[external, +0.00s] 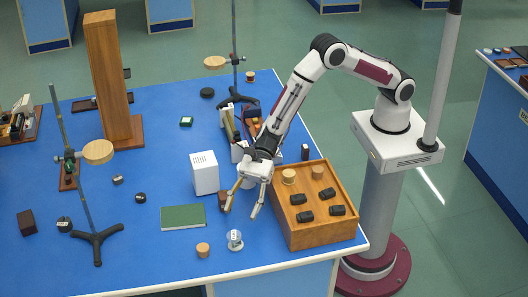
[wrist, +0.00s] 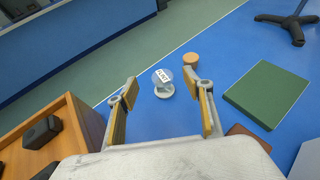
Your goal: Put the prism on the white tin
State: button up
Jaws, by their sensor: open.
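My gripper (external: 243,203) is open and empty above the blue table, left of the wooden tray. In the wrist view its fingers (wrist: 164,92) are spread wide, with nothing between the pads. A small round white-and-clear item with a printed label (external: 235,240) stands on the table beyond the fingertips. It also shows in the wrist view (wrist: 163,83), seen through the gap between the fingers. I cannot tell whether it is the white tin, the prism, or both. A white box with slots (external: 204,172) stands left of the gripper. No other clear prism can be made out.
The wooden tray (external: 322,242) with black blocks and corks is close on the right. A green book (external: 182,217) lies to the left; a cork (external: 203,250) stands near the front edge. A small brown block (external: 222,199) is beside the fingers. Retort stands (external: 97,239) rise further left.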

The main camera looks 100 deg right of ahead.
aim_at(234, 236)
notch_tip(234, 236, down, 3)
jog(key=shift+x, duration=0.8)
jog(key=shift+w+r, duration=0.1)
jog(key=shift+x, duration=2.9)
jog(key=c, duration=1.3)
jog(key=shift+r, duration=0.1)
jog(key=shift+c, duration=0.2)
jog(key=shift+r, duration=4.85)
